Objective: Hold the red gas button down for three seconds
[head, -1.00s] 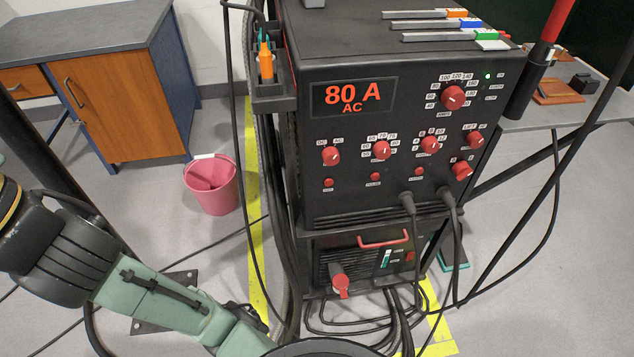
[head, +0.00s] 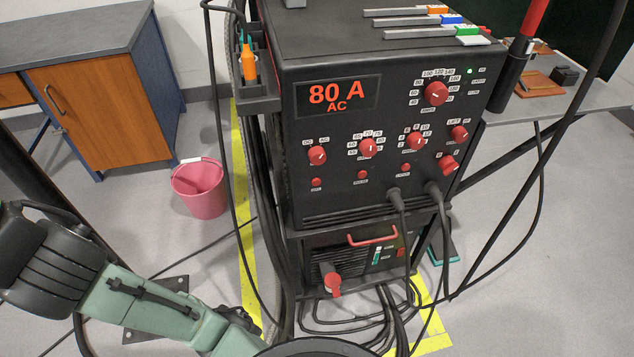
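The black welding machine (head: 430,60) stands upright in the middle, its front panel facing me. Its display (head: 337,96) reads 80 A AC in orange. Three small red push buttons sit in a row low on the panel: a left one (head: 316,183), a middle one (head: 362,175) and a right one (head: 406,168). Their labels are too small to read surely, so I cannot tell which is the gas button. Nothing touches them. My green and black arm reaches in from the lower left and runs out at the bottom edge. My gripper is not in view.
Red knobs (head: 367,147) sit just above the buttons. Cables (head: 396,210) plug in below them. A lower unit (head: 350,262) has a red handle. A pink bucket (head: 200,190) and a cabinet (head: 110,95) stand left. A grey table (head: 590,98) is at right.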

